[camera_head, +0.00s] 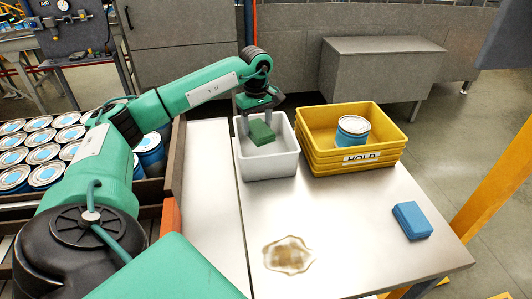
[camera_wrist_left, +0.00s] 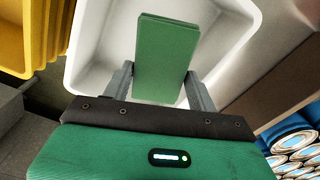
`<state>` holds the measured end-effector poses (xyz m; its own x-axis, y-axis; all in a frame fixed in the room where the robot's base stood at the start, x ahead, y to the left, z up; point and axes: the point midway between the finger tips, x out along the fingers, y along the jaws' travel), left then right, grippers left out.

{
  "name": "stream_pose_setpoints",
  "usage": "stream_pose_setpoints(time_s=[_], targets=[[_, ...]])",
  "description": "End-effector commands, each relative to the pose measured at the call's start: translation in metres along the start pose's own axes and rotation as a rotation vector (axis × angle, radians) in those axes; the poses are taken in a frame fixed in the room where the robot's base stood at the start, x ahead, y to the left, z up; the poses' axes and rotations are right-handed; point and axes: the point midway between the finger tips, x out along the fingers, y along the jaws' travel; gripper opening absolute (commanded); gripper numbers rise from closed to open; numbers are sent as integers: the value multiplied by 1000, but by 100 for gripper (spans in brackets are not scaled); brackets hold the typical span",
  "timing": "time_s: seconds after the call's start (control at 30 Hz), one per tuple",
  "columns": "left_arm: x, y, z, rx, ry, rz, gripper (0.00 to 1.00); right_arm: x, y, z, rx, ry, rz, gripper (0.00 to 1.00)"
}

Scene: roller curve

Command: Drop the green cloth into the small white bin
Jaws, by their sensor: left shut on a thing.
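The green cloth (camera_head: 262,133) is a folded, block-like pad held between the fingers of my left gripper (camera_head: 258,115). It also shows in the left wrist view (camera_wrist_left: 167,55), upright between the two grey fingertips. The small white bin (camera_head: 270,168) stands on the metal table, directly below the gripper. The cloth is over the bin's opening, around rim height; I cannot tell whether it touches the inside. The bin's white wall (camera_wrist_left: 92,50) surrounds the cloth in the left wrist view. My right gripper is not in view.
Stacked yellow bins marked HOLD (camera_head: 390,150) stand right of the white bin, holding a blue-and-white can (camera_head: 352,131). A blue pad (camera_head: 412,220) lies at the table's right. A brown spill (camera_head: 288,254) marks the front. Several cans (camera_head: 42,152) fill the left conveyor.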

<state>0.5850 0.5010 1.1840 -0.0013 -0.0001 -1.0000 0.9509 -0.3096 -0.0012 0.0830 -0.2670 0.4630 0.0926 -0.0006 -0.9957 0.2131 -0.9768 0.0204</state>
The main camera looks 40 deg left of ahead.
Motion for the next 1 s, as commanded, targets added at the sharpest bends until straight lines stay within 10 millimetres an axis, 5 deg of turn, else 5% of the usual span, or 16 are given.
stream_pose_setpoints(time_s=[0.2,0.23,0.37,0.73,1.0], targets=[[0,0,0,0,0,1,37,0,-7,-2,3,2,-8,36],[0,0,0,0,0,1,60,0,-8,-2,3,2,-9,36],[0,0,0,0,0,1,84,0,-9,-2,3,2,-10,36],[-4,1,0,0,0,2,84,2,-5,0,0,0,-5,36],[-45,2,0,0,1,8,84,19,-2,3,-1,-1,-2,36]])
